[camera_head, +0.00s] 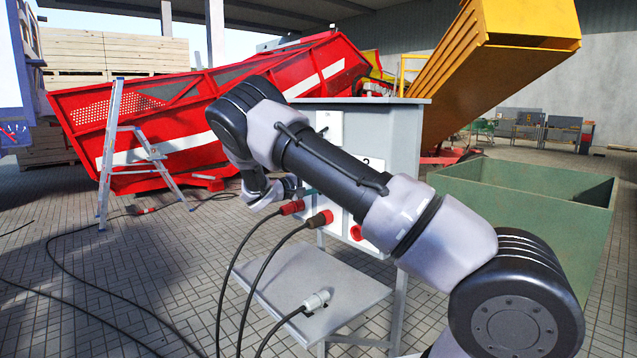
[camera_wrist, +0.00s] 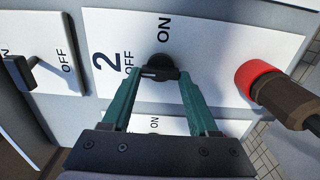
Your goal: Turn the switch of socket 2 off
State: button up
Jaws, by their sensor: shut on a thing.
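The switch of socket 2 (camera_wrist: 162,63) is a black rotary knob on a white plate marked with a large 2, OFF and ON, in the middle of the wrist view. My gripper (camera_wrist: 161,76) has its two teal fingers around the switch handle and is shut on it. The handle's exact direction is partly hidden between the fingertips. In the head view the grey switch cabinet (camera_head: 402,135) stands behind my arm. There my arm hides most of the front panel, and the switch itself cannot be made out.
Another black switch (camera_wrist: 40,74) sits at the left of the wrist view. A red plug (camera_wrist: 262,82) with a dark body is at the right. In the head view, cables hang below the cabinet, a white plug (camera_head: 316,300) lies on its shelf, and a green bin (camera_head: 530,215) stands right.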

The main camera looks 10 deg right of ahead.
jog(key=shift+a, duration=0.1)
dwell(0.3)
jog(key=o, duration=1.4)
jog(key=v, duration=1)
jog(key=shift+s+a, duration=0.2)
jog(key=shift+a, duration=0.1)
